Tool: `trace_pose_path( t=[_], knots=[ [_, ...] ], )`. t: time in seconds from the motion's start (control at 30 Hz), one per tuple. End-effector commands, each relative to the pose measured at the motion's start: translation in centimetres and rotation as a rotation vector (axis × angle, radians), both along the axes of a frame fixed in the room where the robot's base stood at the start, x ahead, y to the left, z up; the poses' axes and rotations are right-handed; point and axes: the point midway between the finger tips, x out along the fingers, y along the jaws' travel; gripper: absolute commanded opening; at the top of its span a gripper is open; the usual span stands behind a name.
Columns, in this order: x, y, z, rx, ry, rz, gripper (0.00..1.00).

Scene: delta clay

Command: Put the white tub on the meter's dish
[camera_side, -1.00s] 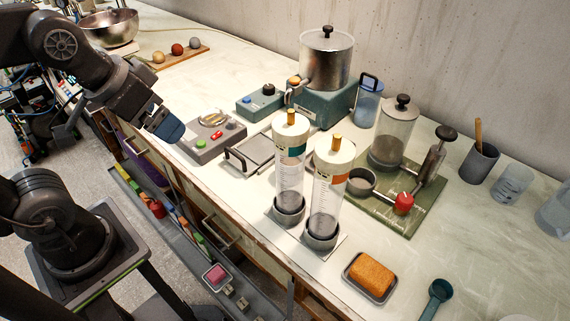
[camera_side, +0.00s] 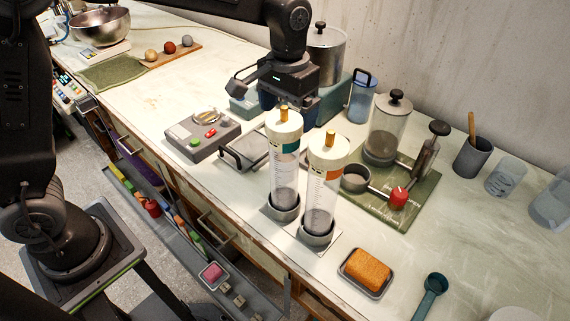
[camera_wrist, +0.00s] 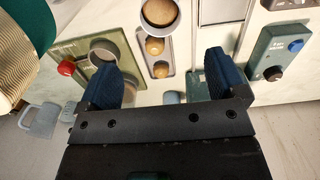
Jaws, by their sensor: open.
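My gripper (camera_side: 288,104) is open and points down behind the two tall cylinders. In the wrist view its blue fingers are spread with nothing held between them (camera_wrist: 166,82). A round white-rimmed cup with brown contents (camera_wrist: 160,12) lies beyond the fingertips in the wrist view. I cannot tell whether it is the white tub; I cannot make it out in the side view. The grey meter box (camera_side: 203,136) stands left of the gripper, with green and red buttons and a round pale-gold dish (camera_side: 207,115) on top.
Two tall clear cylinders with white caps (camera_side: 283,126) stand close in front of the gripper. A lidded metal pot (camera_side: 327,52) is behind it. A green board (camera_side: 400,212) with a jar lies right. An orange block (camera_side: 367,269) sits in a tray. The bench's left is clearer.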

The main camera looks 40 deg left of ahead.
Motion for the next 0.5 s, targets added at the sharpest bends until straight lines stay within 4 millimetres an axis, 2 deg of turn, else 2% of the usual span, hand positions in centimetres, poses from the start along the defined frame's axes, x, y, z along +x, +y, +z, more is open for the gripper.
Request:
trace_pose_path(
  t=[0.3,0.5],
  knots=[
    [-0.1,0.0,-5.6,0.001,0.005,0.000,0.90],
    [-0.1,0.0,-8.0,0.000,0.002,0.000,0.90]
  ],
)
